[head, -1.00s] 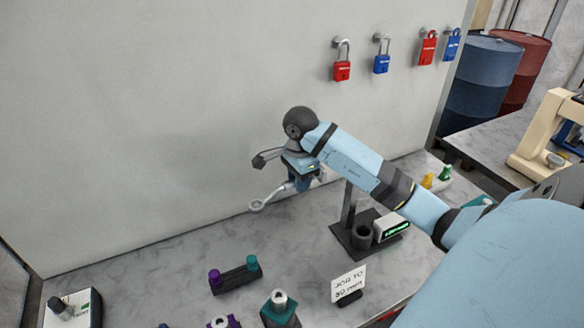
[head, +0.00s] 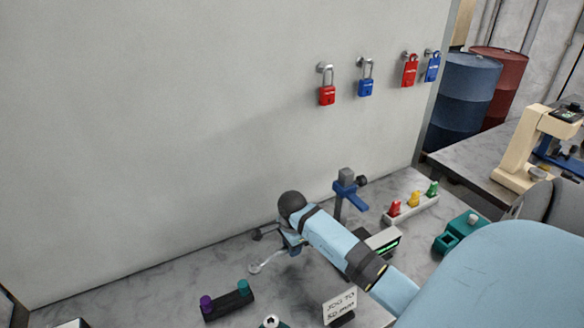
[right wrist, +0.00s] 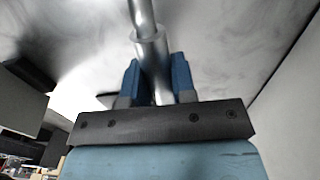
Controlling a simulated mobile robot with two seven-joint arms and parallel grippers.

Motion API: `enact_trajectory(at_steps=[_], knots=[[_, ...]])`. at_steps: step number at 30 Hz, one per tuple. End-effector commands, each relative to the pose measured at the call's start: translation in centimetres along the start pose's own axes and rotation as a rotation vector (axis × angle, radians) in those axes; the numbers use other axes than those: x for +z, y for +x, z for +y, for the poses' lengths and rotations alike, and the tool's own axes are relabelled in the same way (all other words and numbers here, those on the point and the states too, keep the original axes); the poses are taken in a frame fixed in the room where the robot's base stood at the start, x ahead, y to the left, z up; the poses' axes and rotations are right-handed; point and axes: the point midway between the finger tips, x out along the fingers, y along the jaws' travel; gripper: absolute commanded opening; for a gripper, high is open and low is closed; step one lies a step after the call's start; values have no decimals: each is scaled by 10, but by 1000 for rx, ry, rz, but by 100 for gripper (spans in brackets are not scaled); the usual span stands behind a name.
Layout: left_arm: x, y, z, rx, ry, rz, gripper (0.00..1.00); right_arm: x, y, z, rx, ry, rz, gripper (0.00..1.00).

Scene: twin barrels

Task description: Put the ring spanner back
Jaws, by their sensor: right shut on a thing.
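The ring spanner (head: 258,267) is silver, and its ring end points to the lower left in the head view, over the bench top near the back wall. My right gripper (head: 290,243) is shut on it. In the right wrist view, the spanner's round metal shaft (right wrist: 146,28) runs up from between the blue fingers of my right gripper (right wrist: 156,82). Whether the spanner touches the bench cannot be told. My left gripper is not in view.
A blue-topped stand (head: 347,190) and a box with a green display (head: 384,241) stand right of my gripper. A block with purple and teal knobs (head: 228,301) lies in front. Red and blue padlocks (head: 327,94) hang on the wall. A sign (head: 340,305) stands at the front.

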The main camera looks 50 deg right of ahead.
Motion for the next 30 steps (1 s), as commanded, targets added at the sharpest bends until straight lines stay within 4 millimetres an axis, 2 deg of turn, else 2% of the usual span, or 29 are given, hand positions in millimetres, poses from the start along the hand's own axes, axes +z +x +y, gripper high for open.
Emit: enact_trajectory(at_steps=[6, 17, 18, 21, 30], knots=[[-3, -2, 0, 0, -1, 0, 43, 1, 29, 0, 1, 2, -3, 0], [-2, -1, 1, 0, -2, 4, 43, 0, 34, 0, -1, 0, 0, 0], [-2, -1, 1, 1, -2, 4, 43, 0, 34, 0, 0, 0, -1, 27], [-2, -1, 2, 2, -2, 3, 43, 1, 34, 0, 0, 0, -1, 50], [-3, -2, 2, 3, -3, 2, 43, 1, 32, 0, 0, 0, -2, 50]])
